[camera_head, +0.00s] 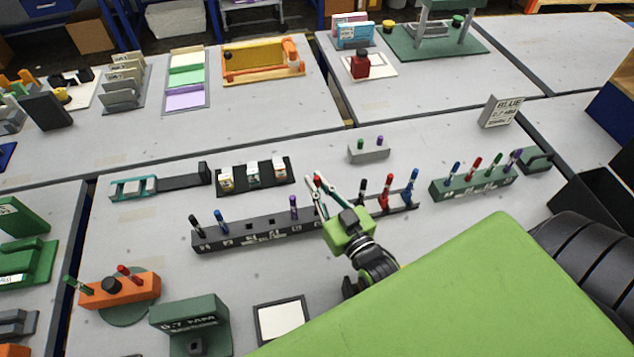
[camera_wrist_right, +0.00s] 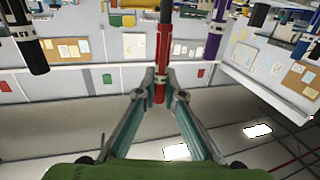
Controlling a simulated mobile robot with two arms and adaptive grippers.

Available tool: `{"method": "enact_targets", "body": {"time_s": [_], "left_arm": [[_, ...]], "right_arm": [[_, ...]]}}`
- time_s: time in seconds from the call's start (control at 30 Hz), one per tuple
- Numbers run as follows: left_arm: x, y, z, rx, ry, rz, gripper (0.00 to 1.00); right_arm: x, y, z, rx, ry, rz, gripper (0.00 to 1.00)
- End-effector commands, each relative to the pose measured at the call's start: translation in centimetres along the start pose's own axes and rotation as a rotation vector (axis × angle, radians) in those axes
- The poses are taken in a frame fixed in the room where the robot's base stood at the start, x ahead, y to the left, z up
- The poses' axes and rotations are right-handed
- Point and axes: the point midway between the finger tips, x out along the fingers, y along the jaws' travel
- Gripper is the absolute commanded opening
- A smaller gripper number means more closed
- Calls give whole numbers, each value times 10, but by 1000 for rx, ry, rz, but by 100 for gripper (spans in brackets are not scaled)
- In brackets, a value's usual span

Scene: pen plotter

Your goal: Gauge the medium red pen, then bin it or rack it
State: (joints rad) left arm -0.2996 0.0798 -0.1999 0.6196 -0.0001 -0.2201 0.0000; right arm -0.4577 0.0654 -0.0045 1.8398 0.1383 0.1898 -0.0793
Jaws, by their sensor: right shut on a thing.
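My right gripper (camera_head: 319,185) is shut on a red pen (camera_head: 317,181) above the long dark grey rack (camera_head: 262,236). The right wrist view shows this red pen (camera_wrist_right: 162,60) upright between the two fingertips (camera_wrist_right: 160,85), with a white band and a dark far end. I cannot tell whether its lower end is in a rack slot. A purple pen (camera_head: 293,206) stands left of it in the rack; other red pens stand in the rack's right part (camera_head: 384,192) and the green rack (camera_head: 474,166). A green block marked 0.7 MM (camera_head: 190,318) stands front left. My left gripper is out of view.
A dark open bin (camera_head: 585,203) is at the right. A grey block with two pens (camera_head: 369,154) stands behind the rack. An orange holder with pens (camera_head: 120,289) and a white framed pad (camera_head: 281,320) are in front. The table between rack and pad is clear.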

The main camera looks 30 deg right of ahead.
Motion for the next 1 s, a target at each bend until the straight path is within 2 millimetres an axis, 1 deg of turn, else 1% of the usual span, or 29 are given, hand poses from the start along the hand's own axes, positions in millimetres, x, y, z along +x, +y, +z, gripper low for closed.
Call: {"method": "enact_targets", "body": {"time_s": [0.47, 0.77, 1.0], "left_arm": [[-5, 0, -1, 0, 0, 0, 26], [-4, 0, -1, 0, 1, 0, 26], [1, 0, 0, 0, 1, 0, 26]], "right_arm": [[0, 0, 0, 0, 0, 0, 0], [0, 0, 1, 0, 0, 0, 0], [0, 0, 6, 0, 0, 0, 0]]}}
